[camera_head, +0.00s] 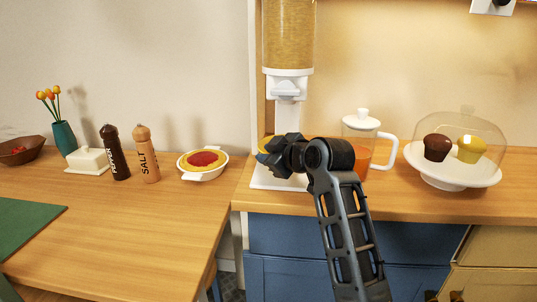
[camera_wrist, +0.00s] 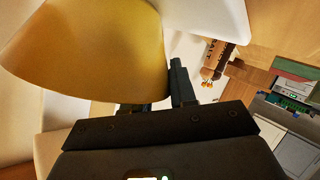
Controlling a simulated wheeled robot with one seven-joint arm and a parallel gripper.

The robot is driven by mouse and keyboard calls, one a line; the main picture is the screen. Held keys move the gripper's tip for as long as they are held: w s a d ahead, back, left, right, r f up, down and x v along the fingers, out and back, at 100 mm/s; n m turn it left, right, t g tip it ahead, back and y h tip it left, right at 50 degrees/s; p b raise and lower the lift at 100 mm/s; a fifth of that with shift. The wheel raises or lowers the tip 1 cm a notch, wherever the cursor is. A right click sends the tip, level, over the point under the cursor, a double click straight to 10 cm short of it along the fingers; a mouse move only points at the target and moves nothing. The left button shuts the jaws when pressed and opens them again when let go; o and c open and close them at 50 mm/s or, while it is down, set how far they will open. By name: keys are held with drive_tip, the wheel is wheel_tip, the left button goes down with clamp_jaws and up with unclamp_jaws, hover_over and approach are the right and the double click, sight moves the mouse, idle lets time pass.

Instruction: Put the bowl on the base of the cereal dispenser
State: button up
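The bowl is yellow and fills the upper left of the wrist view (camera_wrist: 95,50). In the head view only a small yellow part (camera_head: 264,143) shows behind my gripper (camera_head: 271,158), above the dispenser's base. My gripper appears shut on the bowl's wall: one finger (camera_wrist: 178,82) lies against its right edge, and the other is mostly hidden by the bowl. The cereal dispenser (camera_head: 288,88) is white with a clear, grain-filled tank. Its white base (camera_head: 262,180) stands on the counter, partly hidden by my gripper. Whether the bowl touches the base cannot be seen.
A lidded glass pitcher (camera_head: 361,128) stands close right of the dispenser, behind my arm. A domed cake stand (camera_head: 452,178) is farther right. A pie dish (camera_head: 203,174), salt mill (camera_head: 145,155) and pepper mill (camera_head: 115,153) stand left. The wooden table (camera_head: 150,215) is clear in front.

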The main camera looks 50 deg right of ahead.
drive_tip(key=o, duration=0.3)
drive_tip(key=v, duration=1.2)
drive_tip(key=shift+p, duration=0.45)
drive_tip(key=shift+m, duration=0.6)
drive_tip(key=s+a+f, duration=0.1)
drive_tip(key=f, duration=0.1)
drive_tip(key=s+a+f, duration=0.1)
drive_tip(key=a+f, duration=0.1)
drive_tip(key=f, duration=0.1)
drive_tip(key=s+a+f, duration=0.1)
drive_tip(key=s+f, duration=0.1)
drive_tip(key=f, duration=0.1)
drive_tip(key=shift+s+a, duration=0.1)
drive_tip(key=shift+a, duration=0.15)
drive_tip(key=s+a+f+m, duration=0.1)
drive_tip(key=s+a+f, duration=0.55)
drive_tip(key=s, duration=0.25)
drive_tip(key=s+a+y, duration=0.1)
drive_tip(key=s+a, duration=0.2)
drive_tip(key=s, duration=0.3)
drive_tip(key=s+a+r+m+t+y, duration=0.1)
drive_tip(key=s+a, duration=0.2)
drive_tip(key=s, duration=0.4)
drive_tip(key=s+a, duration=0.4)
drive_tip(key=s, duration=0.3)
drive_tip(key=shift+r+m+y, duration=0.2)
drive_tip(key=shift+m+y, duration=0.2)
